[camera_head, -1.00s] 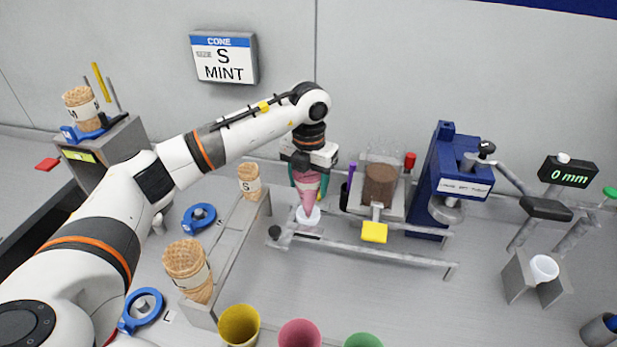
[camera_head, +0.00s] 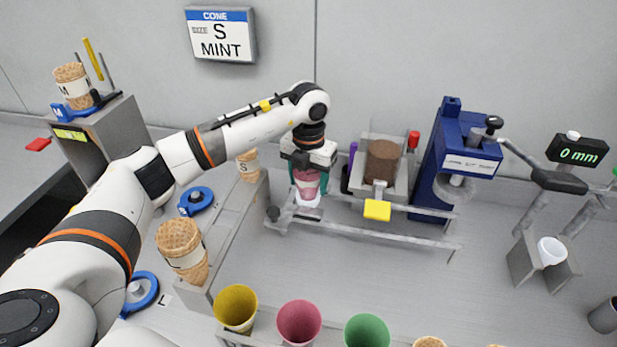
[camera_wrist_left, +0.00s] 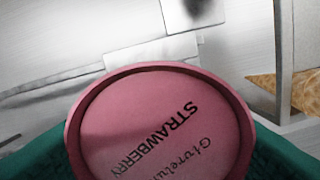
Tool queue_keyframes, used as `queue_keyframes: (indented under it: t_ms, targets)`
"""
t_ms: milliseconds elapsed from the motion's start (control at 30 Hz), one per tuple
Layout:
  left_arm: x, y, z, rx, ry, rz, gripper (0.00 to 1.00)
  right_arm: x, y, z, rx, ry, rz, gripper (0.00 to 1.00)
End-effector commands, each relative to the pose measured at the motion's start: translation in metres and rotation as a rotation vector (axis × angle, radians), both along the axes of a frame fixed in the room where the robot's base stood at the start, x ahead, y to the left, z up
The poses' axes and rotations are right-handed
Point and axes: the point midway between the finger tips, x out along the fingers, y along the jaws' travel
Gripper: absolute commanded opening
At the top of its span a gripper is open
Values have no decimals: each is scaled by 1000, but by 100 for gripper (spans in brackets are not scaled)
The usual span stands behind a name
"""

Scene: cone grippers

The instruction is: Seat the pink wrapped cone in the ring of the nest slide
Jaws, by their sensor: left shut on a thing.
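The pink wrapped cone (camera_head: 308,183) hangs below my left gripper (camera_head: 307,172), which is shut on it. In the left wrist view its round pink top (camera_wrist_left: 160,125), printed STRAWBERRY, fills the lower middle between the teal finger pads. In the head view the cone's lower end is at the white ring of the nest slide (camera_head: 308,200), at the left end of the metal rails. I cannot tell whether the cone rests in the ring or is just above it. My right gripper is not in view.
Yellow (camera_head: 236,306), pink (camera_head: 299,322) and green (camera_head: 367,330) cups stand at the front. A waffle cone (camera_head: 182,250) stands in a rack at left. A brown block (camera_head: 382,163) and a blue press (camera_head: 455,165) stand right of the nest. The metal surface in the middle is clear.

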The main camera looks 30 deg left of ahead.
Motion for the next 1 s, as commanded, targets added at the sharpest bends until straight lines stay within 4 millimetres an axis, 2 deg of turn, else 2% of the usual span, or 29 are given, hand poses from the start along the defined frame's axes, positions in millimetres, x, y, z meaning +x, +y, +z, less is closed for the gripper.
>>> queue_keyframes:
  t_ms: [133,167,300,667,767,1000]
  targets:
    - [0,0,0,0,0,0,49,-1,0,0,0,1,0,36]
    - [0,0,0,0,0,0,65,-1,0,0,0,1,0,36]
    - [0,0,0,0,0,0,86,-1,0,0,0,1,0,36]
    - [1,0,6,0,-2,0,86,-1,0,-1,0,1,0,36]
    - [1,0,19,-1,-5,0,86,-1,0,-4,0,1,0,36]
    - [1,0,71,0,-5,1,86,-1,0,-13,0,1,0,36]
